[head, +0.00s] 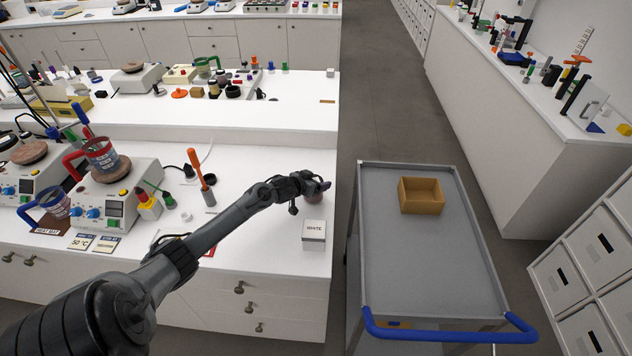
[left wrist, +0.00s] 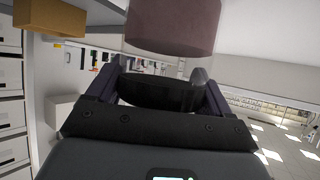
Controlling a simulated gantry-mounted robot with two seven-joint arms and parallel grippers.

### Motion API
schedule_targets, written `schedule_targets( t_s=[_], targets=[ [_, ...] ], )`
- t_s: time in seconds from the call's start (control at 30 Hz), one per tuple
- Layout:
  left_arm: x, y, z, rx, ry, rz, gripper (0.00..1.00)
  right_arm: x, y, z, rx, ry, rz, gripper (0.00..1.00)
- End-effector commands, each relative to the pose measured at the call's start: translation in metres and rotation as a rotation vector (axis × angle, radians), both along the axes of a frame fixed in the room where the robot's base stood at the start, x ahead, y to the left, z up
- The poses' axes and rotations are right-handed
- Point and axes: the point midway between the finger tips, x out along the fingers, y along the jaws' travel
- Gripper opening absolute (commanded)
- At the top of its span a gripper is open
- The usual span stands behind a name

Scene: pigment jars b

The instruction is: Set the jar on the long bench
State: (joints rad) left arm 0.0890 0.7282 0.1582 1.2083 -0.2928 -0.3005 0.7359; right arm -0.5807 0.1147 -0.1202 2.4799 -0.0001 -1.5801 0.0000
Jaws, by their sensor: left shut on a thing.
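The jar (left wrist: 172,25) shows in the left wrist view as a clear vessel with dull maroon contents, between the finger ends. In the head view only a small dark pinkish part of the jar (head: 313,197) shows below the hand. My left gripper (head: 316,186) is shut on it at the right end of the white bench on the left (head: 240,215), just behind a white block marked WHITE (head: 314,232). I cannot tell whether the jar touches the bench top. A long white bench (head: 520,95) runs along the right side. My right gripper is not in view.
A grey cart (head: 420,260) with a blue handle stands in the aisle, carrying an open tan box (head: 421,196); most of its top is clear. Hotplates with jugs (head: 118,185) and an orange-handled tool (head: 201,178) stand left of my arm. Lab items crowd the right bench.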

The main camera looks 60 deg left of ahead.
Motion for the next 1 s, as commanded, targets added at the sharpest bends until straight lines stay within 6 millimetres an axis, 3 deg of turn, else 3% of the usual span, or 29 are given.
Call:
schedule_targets(
  t_s=[0.37,0.4,0.5,0.83,1.0],
  targets=[
    [0.0007,0.0002,-0.0029,0.001,-0.002,0.0,0.44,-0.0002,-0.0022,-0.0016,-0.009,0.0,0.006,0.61],
    [0.0005,0.0001,-0.0033,0.0,-0.001,0.0,0.83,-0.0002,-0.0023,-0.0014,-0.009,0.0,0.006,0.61],
    [0.0004,-0.0001,-0.0031,0.0,-0.001,0.0,0.99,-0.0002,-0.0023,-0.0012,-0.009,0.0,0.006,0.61],
    [0.0004,0.0,0.0003,0.001,-0.001,0.0,1.0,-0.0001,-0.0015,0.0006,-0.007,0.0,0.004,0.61],
    [-0.0089,-0.0035,0.0043,0.001,0.001,-0.002,1.0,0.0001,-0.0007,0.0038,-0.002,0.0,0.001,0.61]
  ],
)
